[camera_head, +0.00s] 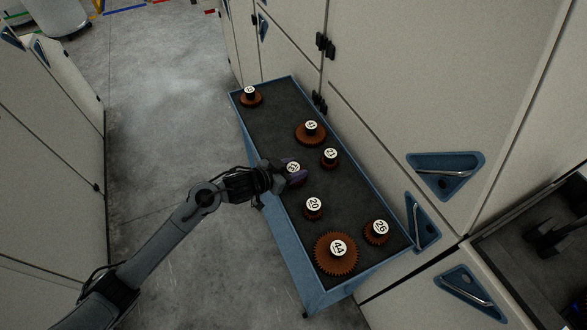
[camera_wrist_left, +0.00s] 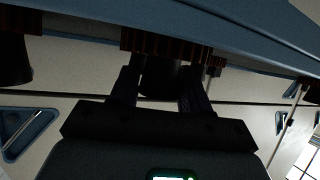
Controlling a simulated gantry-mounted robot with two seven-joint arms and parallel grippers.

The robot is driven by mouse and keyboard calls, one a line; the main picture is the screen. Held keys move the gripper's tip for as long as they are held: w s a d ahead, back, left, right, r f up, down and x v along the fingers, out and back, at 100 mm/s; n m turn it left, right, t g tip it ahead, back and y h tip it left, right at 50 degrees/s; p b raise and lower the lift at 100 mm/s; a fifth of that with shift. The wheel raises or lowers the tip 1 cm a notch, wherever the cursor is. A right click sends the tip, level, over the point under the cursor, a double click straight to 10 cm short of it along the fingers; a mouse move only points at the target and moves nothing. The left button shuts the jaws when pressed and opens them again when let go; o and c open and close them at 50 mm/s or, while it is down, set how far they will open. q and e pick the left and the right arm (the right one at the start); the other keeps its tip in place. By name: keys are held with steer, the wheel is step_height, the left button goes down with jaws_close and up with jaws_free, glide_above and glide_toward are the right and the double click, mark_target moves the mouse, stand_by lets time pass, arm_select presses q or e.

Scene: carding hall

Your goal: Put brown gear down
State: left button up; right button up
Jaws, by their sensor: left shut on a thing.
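My left gripper (camera_head: 288,175) is over the left side of the blue table, its jaws closed on the dark knob of a brown gear. The gear's white round label (camera_head: 293,167) shows between the fingers in the head view; its number is hard to read. In the left wrist view the picture is upside down: the fingers (camera_wrist_left: 160,88) flank the dark knob, and the brown toothed rim (camera_wrist_left: 165,46) lies beyond them. The gripper hides most of this gear in the head view. I cannot tell whether it touches the table top. My right gripper is not in view.
The blue table (camera_head: 252,128) has a dark top with several other brown gears. Gear 20 (camera_head: 314,216) and gear 21 (camera_head: 330,165) are nearest. A large gear 44 (camera_head: 322,262) is at the near end. Cabinets (camera_head: 385,85) line the right; bare floor (camera_head: 160,110) lies left.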

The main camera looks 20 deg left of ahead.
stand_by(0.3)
arm_select(q)
steer(key=o, duration=1.2)
steer(key=shift+c, duration=0.2)
steer(key=shift+r, duration=0.1)
steer(key=shift+s+a+r, duration=0.2)
steer(key=p+v, duration=0.2)
steer(key=v, duration=0.8)
steer(key=s+f+n+g+y, duration=0.2)
steer(key=s+f+g+y, duration=0.1)
steer(key=s, duration=0.9)
steer(key=s+f+n+g+y, duration=0.2)
steer(key=s+f, duration=0.4)
steer(key=s, duration=0.7)
steer(key=d+g+y, duration=0.1)
steer(key=g, duration=0.1)
steer(key=shift+g, duration=0.4)
